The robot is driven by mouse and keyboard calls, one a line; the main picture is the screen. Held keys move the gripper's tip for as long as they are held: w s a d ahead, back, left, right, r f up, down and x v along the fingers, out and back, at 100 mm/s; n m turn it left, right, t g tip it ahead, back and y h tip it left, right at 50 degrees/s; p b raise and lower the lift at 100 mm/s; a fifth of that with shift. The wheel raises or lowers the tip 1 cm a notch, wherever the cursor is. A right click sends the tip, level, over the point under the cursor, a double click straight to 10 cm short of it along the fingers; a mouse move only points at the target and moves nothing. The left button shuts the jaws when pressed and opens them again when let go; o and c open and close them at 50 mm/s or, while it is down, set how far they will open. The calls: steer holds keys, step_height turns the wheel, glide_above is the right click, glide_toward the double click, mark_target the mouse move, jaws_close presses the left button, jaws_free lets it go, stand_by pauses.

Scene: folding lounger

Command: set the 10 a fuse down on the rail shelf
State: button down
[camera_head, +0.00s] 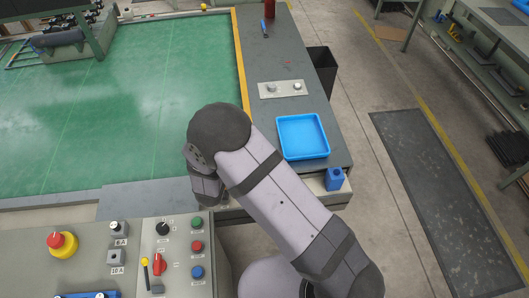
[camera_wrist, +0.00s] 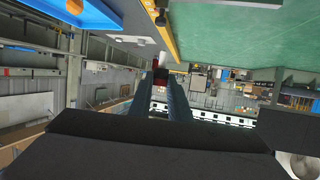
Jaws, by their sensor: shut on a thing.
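My gripper (camera_wrist: 165,82) shows in the wrist view as two long dark fingers, close together and reaching away from the camera. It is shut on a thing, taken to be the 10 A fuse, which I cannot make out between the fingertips. In the head view my arm hides the gripper. The grey shelf (camera_head: 262,50) runs along a yellow rail (camera_head: 240,55) right of the green surface. My fingertips look apart from it. On the control panel, the 10 A holder (camera_head: 116,258) shows a dark round opening; the 6 A holder (camera_head: 118,228) has a dark cap.
The shelf carries a blue tray (camera_head: 303,137), a plate with two knobs (camera_head: 282,89), a blue-handled tool (camera_head: 264,28) and a red cylinder (camera_head: 270,8). A dark bin (camera_head: 321,75) stands at its right side. Bare shelf shows between the plate and the tool.

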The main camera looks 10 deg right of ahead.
steer(key=w+a+r+n+g+y+b, duration=0.1)
steer(key=a+n+y, duration=0.45)
steer(key=a, duration=0.55)
steer(key=w+a+r+n+g+y+b, duration=0.15)
steer(key=a+n+y, duration=0.4)
steer(key=a, duration=0.55)
steer(key=s+a+f+n+g+y+b, duration=0.1)
steer(key=s+a+f+n+g+y, duration=0.2)
steer(key=s+n+g, duration=0.2)
steer(key=s+a+f+n+g+y+b, duration=0.2)
steer(key=s+a+f+n+g+y, duration=0.1)
steer(key=s+a+n+g, duration=0.1)
steer(key=shift+s+a+n+g+y, duration=0.3)
steer(key=shift+s+n+g, duration=0.2)
steer(key=shift+s+g, duration=0.55)
steer(key=shift+b, duration=0.35)
steer(key=shift+f+b, duration=2.9)
steer(key=shift+f, duration=0.6)
steer(key=shift+f+b, duration=0.4)
steer(key=shift+f, duration=0.15)
